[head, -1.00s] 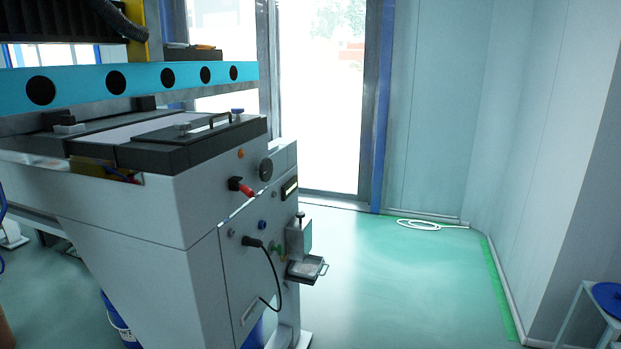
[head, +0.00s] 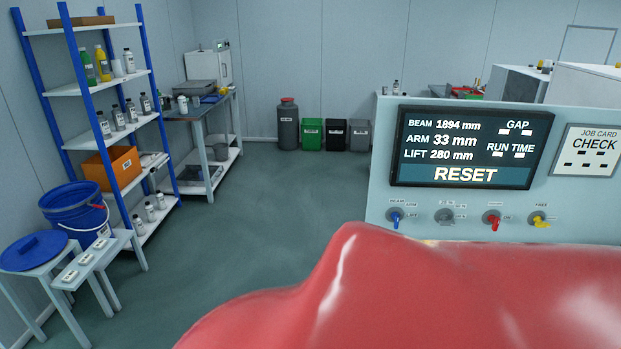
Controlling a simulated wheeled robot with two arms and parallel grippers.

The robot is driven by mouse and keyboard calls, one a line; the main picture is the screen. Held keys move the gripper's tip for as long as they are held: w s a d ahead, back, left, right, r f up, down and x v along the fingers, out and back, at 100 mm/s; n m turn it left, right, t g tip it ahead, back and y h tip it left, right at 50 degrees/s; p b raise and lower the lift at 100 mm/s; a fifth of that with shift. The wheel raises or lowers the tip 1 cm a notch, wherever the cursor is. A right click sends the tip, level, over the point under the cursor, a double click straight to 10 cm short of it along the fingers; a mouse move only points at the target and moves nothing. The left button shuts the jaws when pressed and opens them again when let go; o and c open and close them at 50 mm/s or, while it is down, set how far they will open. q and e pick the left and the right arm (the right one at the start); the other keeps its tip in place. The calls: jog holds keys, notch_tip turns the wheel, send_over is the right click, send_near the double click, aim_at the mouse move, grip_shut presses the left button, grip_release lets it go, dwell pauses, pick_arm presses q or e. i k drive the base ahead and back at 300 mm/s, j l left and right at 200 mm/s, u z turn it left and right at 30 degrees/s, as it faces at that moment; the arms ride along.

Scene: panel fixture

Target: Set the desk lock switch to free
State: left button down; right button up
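A light grey control panel (head: 385,170) stands at the right in the head view. A row of small lever switches runs along its lower part. The rightmost switch (head: 541,222) has a yellow lever and a small label above it that appears to read FREE; its lever points down and slightly right. A second label beside it is too small to read. To its left are a red switch (head: 492,220), a grey switch (head: 445,216) and a blue switch (head: 396,218). The panel's lower edge is hidden. Neither of my grippers is in view.
The panel carries a dark display (head: 470,148) reading RESET and a job card (head: 585,150) reading CHECK. At the left are a shelf rack (head: 95,90), a blue bucket (head: 75,212) and stools. Bins (head: 312,133) line the back wall. The middle floor is clear.

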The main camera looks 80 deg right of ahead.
aim_at(538, 223)
jog(key=z, duration=4.1)
